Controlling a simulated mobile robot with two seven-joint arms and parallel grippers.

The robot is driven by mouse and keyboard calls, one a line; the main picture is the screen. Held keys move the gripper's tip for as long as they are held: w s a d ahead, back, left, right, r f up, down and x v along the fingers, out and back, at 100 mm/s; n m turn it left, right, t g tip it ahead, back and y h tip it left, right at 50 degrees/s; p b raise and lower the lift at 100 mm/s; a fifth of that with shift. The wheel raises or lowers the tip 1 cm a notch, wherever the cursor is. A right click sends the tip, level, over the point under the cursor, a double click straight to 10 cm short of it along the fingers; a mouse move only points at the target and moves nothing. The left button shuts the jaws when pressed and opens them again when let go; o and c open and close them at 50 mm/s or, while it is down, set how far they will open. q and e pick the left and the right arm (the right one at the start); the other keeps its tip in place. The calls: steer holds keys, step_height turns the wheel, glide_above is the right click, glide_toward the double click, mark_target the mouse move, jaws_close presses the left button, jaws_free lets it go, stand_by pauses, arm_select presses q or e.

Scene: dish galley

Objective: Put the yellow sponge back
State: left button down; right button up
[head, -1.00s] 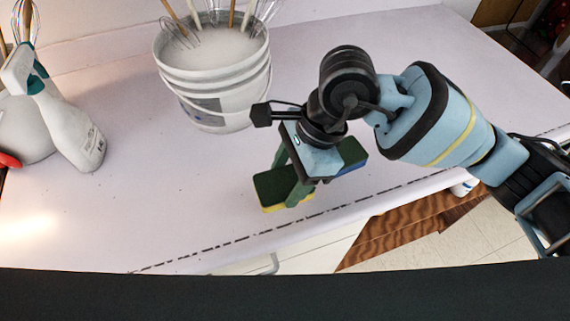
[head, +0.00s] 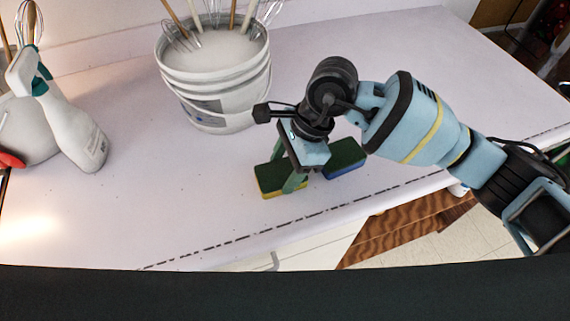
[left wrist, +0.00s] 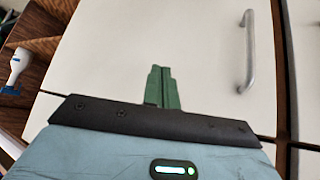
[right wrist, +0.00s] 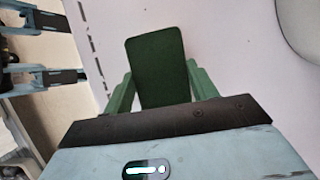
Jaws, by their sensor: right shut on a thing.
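The yellow sponge (head: 270,180) has a dark green top and a yellow lower edge. It is at or just above the white counter, left of the blue sponge; contact is hard to tell. My right gripper (head: 284,172) comes down over it from above and is shut on it. In the right wrist view the sponge's green face (right wrist: 158,62) lies between the two green fingers. My left gripper (left wrist: 162,88) shows only in the left wrist view, its fingers together and empty, in front of a pale cabinet door.
A blue sponge (head: 345,160) with a green top lies to the right, near the counter's front edge. A white bucket (head: 215,95) of whisks stands behind. A white spray bottle (head: 75,125) is at left. Counter (head: 160,190) between bottle and sponge is clear.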

steer(key=o, duration=0.5)
steer(key=shift+f, duration=0.15)
steer(key=shift+c, duration=0.2)
steer(key=o, duration=0.4)
steer(key=shift+r, duration=0.25)
steer(key=v, duration=1.1)
steer(key=shift+w+d+r, duration=0.1)
steer(key=shift+d+r, duration=0.05)
steer(key=shift+r, duration=0.25)
steer(key=shift+f, duration=0.1)
